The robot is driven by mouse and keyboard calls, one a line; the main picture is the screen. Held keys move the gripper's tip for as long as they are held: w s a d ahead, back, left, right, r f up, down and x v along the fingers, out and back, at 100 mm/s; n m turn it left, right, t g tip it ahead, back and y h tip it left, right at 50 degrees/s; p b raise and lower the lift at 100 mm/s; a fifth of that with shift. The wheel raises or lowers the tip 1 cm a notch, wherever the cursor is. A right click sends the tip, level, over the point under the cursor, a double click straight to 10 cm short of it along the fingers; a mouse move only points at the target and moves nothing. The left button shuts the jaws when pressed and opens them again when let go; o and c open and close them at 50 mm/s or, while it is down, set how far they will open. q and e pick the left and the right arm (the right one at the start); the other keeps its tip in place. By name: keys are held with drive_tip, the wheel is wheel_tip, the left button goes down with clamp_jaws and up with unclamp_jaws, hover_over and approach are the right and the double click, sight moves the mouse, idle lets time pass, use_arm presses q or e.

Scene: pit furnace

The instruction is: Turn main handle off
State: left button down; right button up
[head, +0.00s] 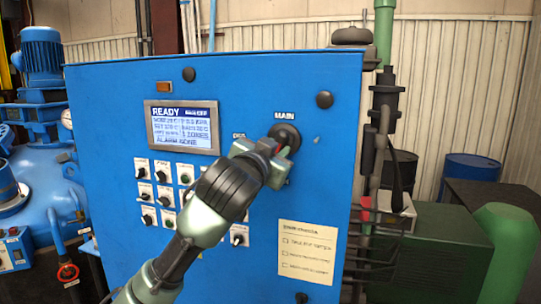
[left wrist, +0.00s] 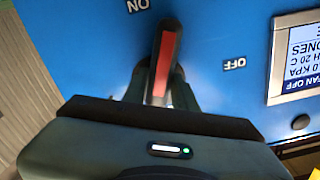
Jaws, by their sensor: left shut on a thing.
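The main handle (left wrist: 163,65) is a dark lever with a red stripe, in the left wrist view between the fingers of my left gripper (left wrist: 160,95). In that view the "ON" label (left wrist: 138,5) is above and left of the handle, and the "OFF" label (left wrist: 235,63) is to its right. In the head view, my left gripper (head: 278,150) is shut on the handle at the dark round switch base (head: 285,135) under the "MAIN" label (head: 284,115). The gripper hides most of the handle there. My right gripper is not in view.
The blue control cabinet (head: 110,110) carries a lit "READY" display (head: 183,127), rows of small knobs (head: 163,190) to the left of my arm and a paper checklist (head: 306,250) at lower right. Pipes and a dark valve (head: 385,100) stand right of the cabinet.

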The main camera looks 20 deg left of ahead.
use_arm(q)
drive_tip(key=shift+w+a+r+m, duration=0.1)
drive_tip(key=shift+r+m, duration=0.1)
drive_tip(key=shift+m, duration=2)
drive_tip(key=shift+a+r+m, duration=0.15)
drive_tip(key=shift+r+m, duration=0.1)
drive_tip(key=shift+m, duration=1.95)
drive_tip(key=shift+w+a+r+m, duration=0.1)
drive_tip(key=shift+r+m, duration=0.1)
drive_tip(key=shift+m, duration=2)
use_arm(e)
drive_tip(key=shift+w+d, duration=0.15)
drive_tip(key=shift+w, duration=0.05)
use_arm(q)
drive_tip(key=c, duration=1.1)
unclamp_jaws()
